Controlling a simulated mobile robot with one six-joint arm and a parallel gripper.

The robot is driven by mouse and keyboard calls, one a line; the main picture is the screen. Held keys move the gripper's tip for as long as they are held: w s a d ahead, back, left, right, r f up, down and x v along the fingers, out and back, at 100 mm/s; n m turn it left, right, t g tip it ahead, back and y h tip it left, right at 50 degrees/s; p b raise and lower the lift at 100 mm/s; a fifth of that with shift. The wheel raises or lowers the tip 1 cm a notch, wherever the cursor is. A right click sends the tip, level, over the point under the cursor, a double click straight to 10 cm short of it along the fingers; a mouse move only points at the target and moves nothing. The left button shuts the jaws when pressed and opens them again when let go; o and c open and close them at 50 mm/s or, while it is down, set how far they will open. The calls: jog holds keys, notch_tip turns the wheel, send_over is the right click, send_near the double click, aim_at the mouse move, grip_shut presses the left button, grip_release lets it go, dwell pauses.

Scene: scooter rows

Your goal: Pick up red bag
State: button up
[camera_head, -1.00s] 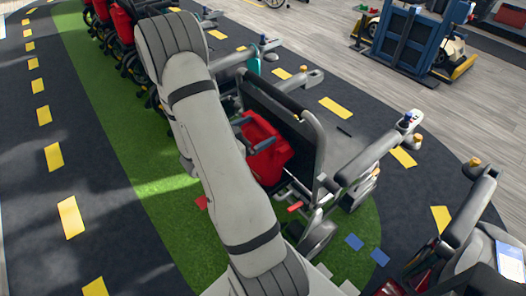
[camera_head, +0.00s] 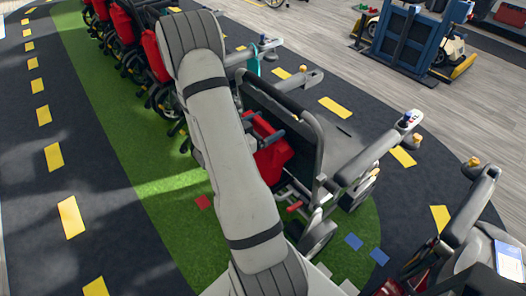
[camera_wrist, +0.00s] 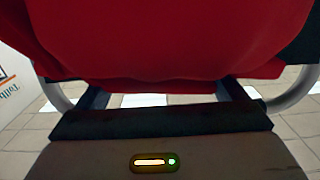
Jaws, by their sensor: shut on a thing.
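The red bag (camera_head: 274,157) is at the back of the nearest scooter, beside its black seat back (camera_head: 285,105), in the head view. My arm hides part of its left side. In the wrist view the red bag (camera_wrist: 170,40) fills the top of the picture, very close. My gripper (camera_wrist: 163,92) shows there with its two dark fingers apart and their ends meeting the bag's lower edge; it is shut on the bag. In the head view two dark finger-like parts rest at the bag's top. Whether the bag is clear of the scooter I cannot tell.
More scooters with red bags (camera_head: 150,45) stand in a row at the upper left. Another scooter (camera_head: 470,215) is close at the lower right. A blue cart (camera_head: 405,45) stands far back.

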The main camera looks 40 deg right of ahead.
jog(key=c, duration=0.5)
jog(key=shift+r, duration=0.1)
